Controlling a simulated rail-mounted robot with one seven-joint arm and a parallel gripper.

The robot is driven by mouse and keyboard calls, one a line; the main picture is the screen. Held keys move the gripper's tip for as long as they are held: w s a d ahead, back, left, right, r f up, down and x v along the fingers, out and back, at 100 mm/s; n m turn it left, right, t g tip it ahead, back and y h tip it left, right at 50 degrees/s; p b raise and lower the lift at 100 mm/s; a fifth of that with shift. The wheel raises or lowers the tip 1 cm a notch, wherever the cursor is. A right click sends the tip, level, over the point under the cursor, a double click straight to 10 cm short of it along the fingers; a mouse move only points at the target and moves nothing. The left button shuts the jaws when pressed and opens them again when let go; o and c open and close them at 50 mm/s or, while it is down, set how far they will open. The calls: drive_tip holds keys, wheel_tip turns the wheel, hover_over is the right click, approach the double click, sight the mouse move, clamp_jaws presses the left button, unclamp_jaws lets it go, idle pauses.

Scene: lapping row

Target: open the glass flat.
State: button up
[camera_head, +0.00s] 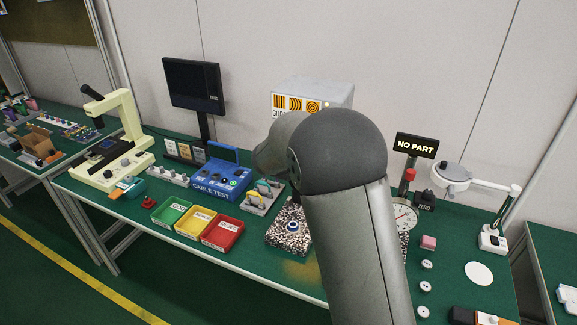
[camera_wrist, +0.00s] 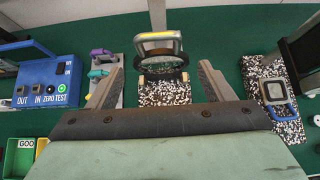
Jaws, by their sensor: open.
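A frame with a pale yellow top edge and a dark ring below it, which I take to be the glass flat (camera_wrist: 160,42), shows in the wrist view. It is at the far side of a black-and-white speckled block (camera_wrist: 164,93). I cannot tell its exact tilt. In the head view the speckled block (camera_head: 283,238) carries a small blue-and-white round part (camera_head: 292,226), and my arm covers its right side. My gripper (camera_wrist: 160,82) is open and empty, one finger each side of the block in the picture, with no contact visible. My arm hides the gripper in the head view.
A blue cable test box (camera_wrist: 42,86) and a fixture with purple and teal clamps (camera_wrist: 102,70) are left of the gripper. Another speckled base (camera_wrist: 287,128) is on the right. Green, yellow and red trays (camera_head: 222,233) lie near the bench front. A lamp arm (camera_head: 480,182) stands right.

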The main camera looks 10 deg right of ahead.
drive_tip(key=v, duration=0.7)
drive_tip(key=shift+s+r+b, duration=0.2)
drive_tip(key=shift+b, duration=0.1)
drive_tip(key=s+d+f+m+g+y, duration=0.1)
drive_tip(key=s+d+m+g, duration=0.3)
drive_tip(key=s+m, duration=0.5)
drive_tip(key=s+d+m+g, duration=0.2)
drive_tip(key=s+d+m, duration=0.3)
drive_tip(key=s+m, duration=0.5)
drive_tip(key=s+a+f+m+g+y, duration=0.1)
drive_tip(key=s+f+m+y, duration=0.1)
drive_tip(key=s+m, duration=0.3)
drive_tip(key=s+a+f+m+g+y, duration=0.1)
drive_tip(key=s+m, duration=0.4)
drive_tip(key=s, duration=0.8)
drive_tip(key=shift+s+a+f+m+y, duration=0.15)
drive_tip(key=shift+a+f+m+y, duration=0.25)
drive_tip(key=shift+a+f+y, duration=0.25)
